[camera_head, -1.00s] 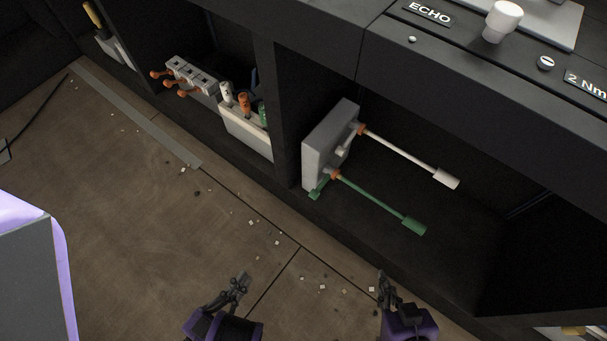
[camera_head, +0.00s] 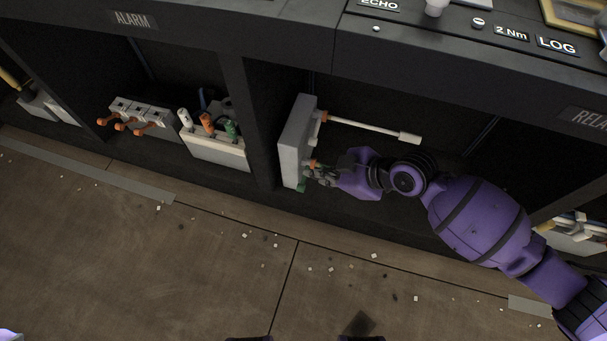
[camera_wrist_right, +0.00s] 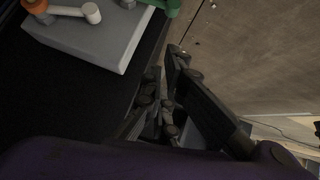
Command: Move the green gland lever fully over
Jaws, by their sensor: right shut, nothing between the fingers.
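The green gland lever (camera_head: 301,186) is mostly hidden behind my right gripper and forearm in the head view. Only small green parts show at the foot of the grey gland block (camera_head: 292,147). My right gripper (camera_head: 318,176) is shut and empty, close beside the block's lower right side. I cannot tell whether it touches the lever. In the right wrist view, a green part (camera_wrist_right: 172,7) shows at the top, just beyond the shut fingers (camera_wrist_right: 164,68), apart from them in the picture. The grey block (camera_wrist_right: 98,42) is at upper left there. My left gripper is out of view.
A white lever (camera_head: 365,128) sticks out rightward from the block above my gripper. The dark cabinet divider (camera_head: 250,120) stands left of it, with a white holder (camera_head: 217,153) beyond. The overhead console (camera_head: 400,60) hangs above. The floor in front is open, with small scattered bits.

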